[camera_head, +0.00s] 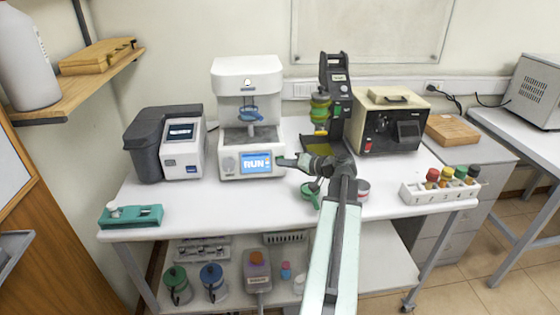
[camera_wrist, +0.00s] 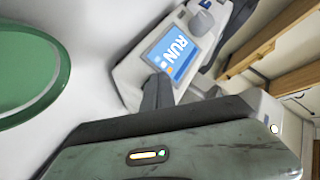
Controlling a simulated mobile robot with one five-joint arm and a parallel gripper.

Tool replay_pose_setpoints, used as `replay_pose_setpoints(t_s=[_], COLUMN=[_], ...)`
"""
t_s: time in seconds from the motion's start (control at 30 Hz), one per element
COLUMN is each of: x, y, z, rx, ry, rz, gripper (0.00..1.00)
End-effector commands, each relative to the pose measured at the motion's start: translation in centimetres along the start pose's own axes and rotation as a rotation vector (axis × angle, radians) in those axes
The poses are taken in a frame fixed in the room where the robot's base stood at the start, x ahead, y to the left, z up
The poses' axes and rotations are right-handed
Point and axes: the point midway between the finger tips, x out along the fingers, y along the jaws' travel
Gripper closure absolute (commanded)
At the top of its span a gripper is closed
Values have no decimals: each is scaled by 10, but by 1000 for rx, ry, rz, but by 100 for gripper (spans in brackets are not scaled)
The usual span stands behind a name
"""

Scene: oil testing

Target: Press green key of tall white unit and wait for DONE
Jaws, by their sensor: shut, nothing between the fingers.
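The tall white unit (camera_head: 246,80) stands at the back of the white table, with a blue vessel (camera_head: 250,113) in its upper opening. Its blue screen (camera_head: 256,164) reads RUN, and the same screen (camera_wrist: 172,50) shows in the wrist view. My gripper (camera_head: 284,161) is shut and empty, its tip at the right edge of the unit's front, beside the screen. In the wrist view my gripper's fingertip (camera_wrist: 157,88) is close to the panel by the screen; I cannot tell whether it touches. The green key is not visible; the gripper may hide it.
A dark grey and white device (camera_head: 183,150) stands left of the unit. A black stand (camera_head: 337,90) and a beige-black box (camera_head: 392,122) are to the right. A green dish (camera_head: 309,194) lies below my gripper. A white rack (camera_head: 437,193) holds several coloured-cap bottles. The table's front left-centre is clear.

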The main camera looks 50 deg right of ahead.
Motion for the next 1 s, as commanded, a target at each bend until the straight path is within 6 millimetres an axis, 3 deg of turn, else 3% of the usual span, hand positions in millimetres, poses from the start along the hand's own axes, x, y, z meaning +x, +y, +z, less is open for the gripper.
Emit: replay_pose_setpoints(t_s=[0.47,1.0], x=[-5,-38], y=[-6,-29], z=[5,28], rx=[0,-1], ry=[-1,-1], rz=[-1,-1], gripper=[100,100])
